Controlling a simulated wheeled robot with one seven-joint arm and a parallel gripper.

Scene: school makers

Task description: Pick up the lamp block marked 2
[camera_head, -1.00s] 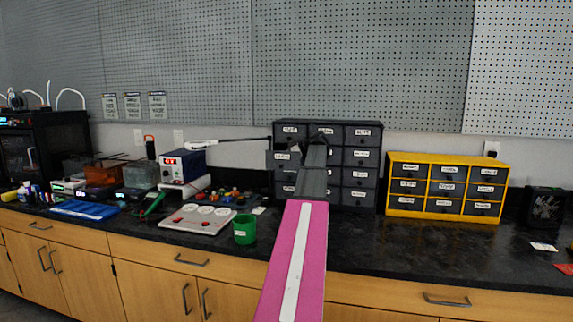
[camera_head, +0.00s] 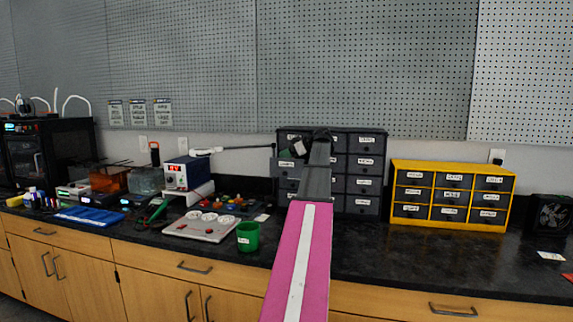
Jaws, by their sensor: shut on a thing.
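My gripper (camera_head: 299,147) is raised at the upper left of the dark drawer cabinet (camera_head: 366,170), at the far end of my pink arm. It is shut on a small pale block (camera_head: 299,148), mostly hidden by the dark fingers. I take this to be the lamp block, but no number 2 is readable on it. Just below the gripper, one drawer (camera_head: 288,169) of the cabinet stands pulled out, with a white label too small to read. The drawer's inside cannot be seen. My arm covers the cabinet's middle column.
A green cup (camera_head: 247,237) and a pale board (camera_head: 201,227) with round dials stand left of my arm. A yellow drawer cabinet (camera_head: 452,194) stands right. The black counter (camera_head: 400,255) in front is clear.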

